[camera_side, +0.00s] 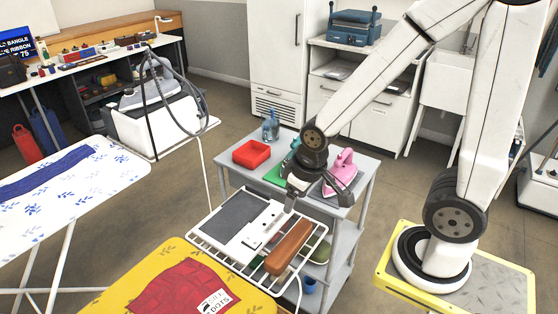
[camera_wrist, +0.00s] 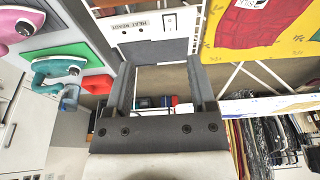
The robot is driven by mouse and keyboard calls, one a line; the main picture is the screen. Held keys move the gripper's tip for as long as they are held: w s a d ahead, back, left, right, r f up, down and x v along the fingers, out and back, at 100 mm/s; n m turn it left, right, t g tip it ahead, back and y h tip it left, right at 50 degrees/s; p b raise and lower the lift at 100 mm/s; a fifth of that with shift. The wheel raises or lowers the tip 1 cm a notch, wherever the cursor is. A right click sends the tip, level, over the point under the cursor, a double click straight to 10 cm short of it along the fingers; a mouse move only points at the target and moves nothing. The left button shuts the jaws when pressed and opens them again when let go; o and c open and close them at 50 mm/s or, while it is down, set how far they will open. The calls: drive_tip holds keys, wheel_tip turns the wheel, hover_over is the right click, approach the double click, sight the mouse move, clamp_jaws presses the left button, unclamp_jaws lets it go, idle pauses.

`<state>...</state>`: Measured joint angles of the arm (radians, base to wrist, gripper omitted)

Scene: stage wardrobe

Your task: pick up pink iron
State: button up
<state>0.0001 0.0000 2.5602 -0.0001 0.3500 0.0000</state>
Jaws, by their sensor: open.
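The pink iron (camera_side: 340,168) stands at the right end of the grey cart's top, partly behind my gripper. In the wrist view the pink iron (camera_wrist: 18,26) shows at the upper left corner, cut by the edge. My gripper (camera_side: 318,198) is open and empty in front of the cart top, left of the pink iron in the side view. In the wrist view its two jaws (camera_wrist: 160,72) stand wide apart with nothing between them. A teal iron (camera_wrist: 58,66) rests on a green mat; in the side view my wrist hides most of it.
A red tray (camera_side: 251,154) and a blue-grey bottle (camera_side: 270,127) stand on the cart top (camera_side: 236,174). A wire rack (camera_side: 204,235) with a white panel and a brown-handled piece lies in front. Ironing boards with blue-patterned (camera_side: 70,185) and yellow (camera_side: 145,285) covers are at left.

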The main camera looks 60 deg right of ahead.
idle(0.4)
drive_tip(key=shift+o, duration=0.3)
drive_tip(key=m, duration=1.3)
hover_over(346, 150)
drive_tip(key=w+a, duration=0.3)
drive_tip(key=a, duration=0.9)
drive_tip(key=s+x, duration=0.1)
drive_tip(key=x, duration=0.2)
drive_tip(key=s+d+f+m, duration=0.1)
drive_tip(key=d, duration=0.3)
drive_tip(key=s+d+f+m, duration=0.1)
drive_tip(key=d+m, duration=0.1)
drive_tip(key=d, duration=0.2)
drive_tip(key=s+d+f+m, duration=0.1)
drive_tip(key=s+d+m, duration=0.1)
drive_tip(key=d, duration=0.2)
drive_tip(key=shift+f, duration=0.25)
drive_tip(key=shift+x, duration=1.35)
